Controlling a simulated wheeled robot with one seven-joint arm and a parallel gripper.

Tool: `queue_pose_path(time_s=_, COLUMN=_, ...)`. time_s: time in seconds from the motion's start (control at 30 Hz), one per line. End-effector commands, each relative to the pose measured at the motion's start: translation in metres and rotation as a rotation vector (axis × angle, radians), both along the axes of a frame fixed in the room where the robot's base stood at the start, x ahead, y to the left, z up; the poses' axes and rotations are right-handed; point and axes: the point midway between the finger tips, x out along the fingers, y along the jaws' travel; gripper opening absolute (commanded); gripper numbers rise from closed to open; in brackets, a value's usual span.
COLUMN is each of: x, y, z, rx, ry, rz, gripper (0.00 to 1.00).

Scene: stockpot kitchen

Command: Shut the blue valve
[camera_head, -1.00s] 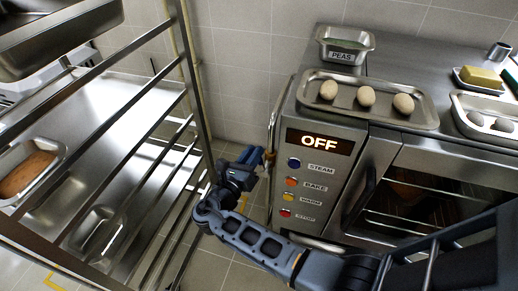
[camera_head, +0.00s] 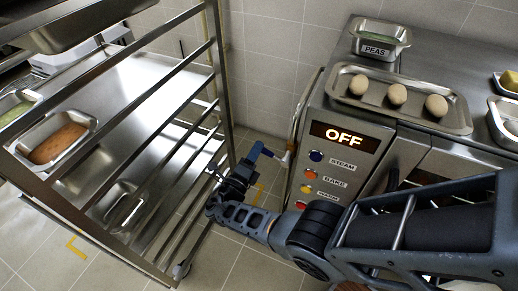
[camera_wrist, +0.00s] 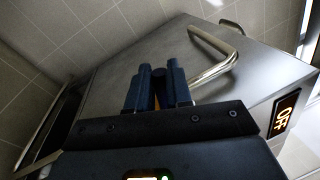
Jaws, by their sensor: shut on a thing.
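My gripper (camera_head: 252,162) is low in the gap between the steel rack and the left side of the oven. In the wrist view its two dark blue fingers (camera_wrist: 158,88) are closed around a narrow brownish piece, mostly hidden between them. In the head view a blue part, which looks like the blue valve's lever (camera_head: 265,151), shows at the fingertips. It points toward a brownish fitting (camera_head: 287,158) at the lower end of a pipe on the oven's side. The fingers and the small size hide how the lever is turned.
The oven (camera_head: 350,165) has an OFF display and several coloured buttons. The steel rack (camera_head: 222,90) with trays is close on the left. My arm crosses low in front of the oven.

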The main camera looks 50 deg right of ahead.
Motion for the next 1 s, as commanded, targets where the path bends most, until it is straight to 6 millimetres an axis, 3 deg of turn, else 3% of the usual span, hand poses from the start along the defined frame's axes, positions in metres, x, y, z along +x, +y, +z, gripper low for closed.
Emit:
queue_pose_path(time_s=0.4, x=0.003, y=0.002, z=-0.026, rx=-0.086, ry=0.239, rz=0.001, gripper=0.00)
queue_pose_path(time_s=1.0, x=0.003, y=0.002, z=-0.031, rx=-0.107, ry=0.301, rz=0.002, gripper=0.00)
